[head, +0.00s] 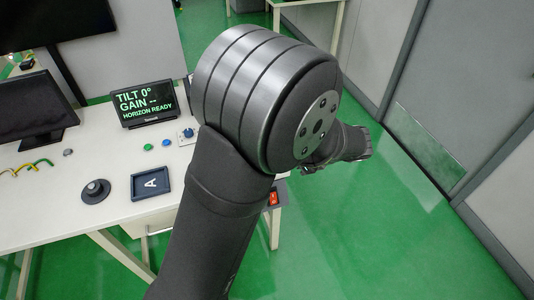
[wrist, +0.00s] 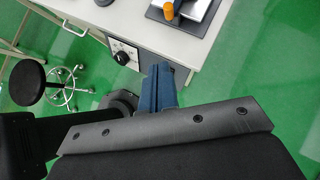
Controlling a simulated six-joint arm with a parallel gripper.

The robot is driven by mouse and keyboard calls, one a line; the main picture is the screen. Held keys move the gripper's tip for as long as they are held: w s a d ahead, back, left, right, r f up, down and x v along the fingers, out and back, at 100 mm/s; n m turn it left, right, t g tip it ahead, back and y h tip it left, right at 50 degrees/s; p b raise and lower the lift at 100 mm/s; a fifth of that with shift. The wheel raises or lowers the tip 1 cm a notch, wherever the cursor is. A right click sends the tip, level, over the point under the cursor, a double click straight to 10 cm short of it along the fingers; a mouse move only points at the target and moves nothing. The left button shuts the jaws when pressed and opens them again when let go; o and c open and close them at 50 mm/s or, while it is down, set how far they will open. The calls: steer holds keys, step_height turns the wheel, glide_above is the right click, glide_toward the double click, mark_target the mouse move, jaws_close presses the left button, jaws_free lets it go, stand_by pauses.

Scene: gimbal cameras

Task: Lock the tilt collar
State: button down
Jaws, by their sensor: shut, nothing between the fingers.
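My gripper (wrist: 160,76) shows in the wrist view as blue fingers, shut and empty, close to the edge of the white table (wrist: 203,54). An orange cylinder (wrist: 168,11) stands on a dark plate at the top of the wrist view, apart from the fingers. I cannot tell whether it is the tilt collar. A black knob (wrist: 122,58) sits on a panel left of the fingers. In the head view the display (head: 146,103) reads "TILT 0°", "GAIN --" and "HORIZON READY". My arm hides the table's right part there.
The table (head: 50,215) holds a black dial (head: 95,191), a tray (head: 151,184) marked A, a blue knob (head: 188,133) and a monitor (head: 33,108). A red switch (head: 273,198) is by my arm. A round stool (wrist: 27,82) stands left. Green floor right of the table is clear.

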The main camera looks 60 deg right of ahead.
steer(key=shift+s+d+m, duration=0.4)
steer(key=shift+s+d, duration=0.2)
steer(key=shift+d, duration=0.3)
steer(key=x, duration=0.4)
steer(key=w+r+x, duration=0.1)
steer(key=x, duration=0.7)
steer(key=shift+w+d+r, duration=0.25)
steer(key=shift+w+r, duration=0.05)
steer(key=shift+w, duration=0.1)
steer(key=shift+w+d, duration=0.1)
steer(key=shift+w, duration=0.3)
steer(key=shift+w, duration=0.1)
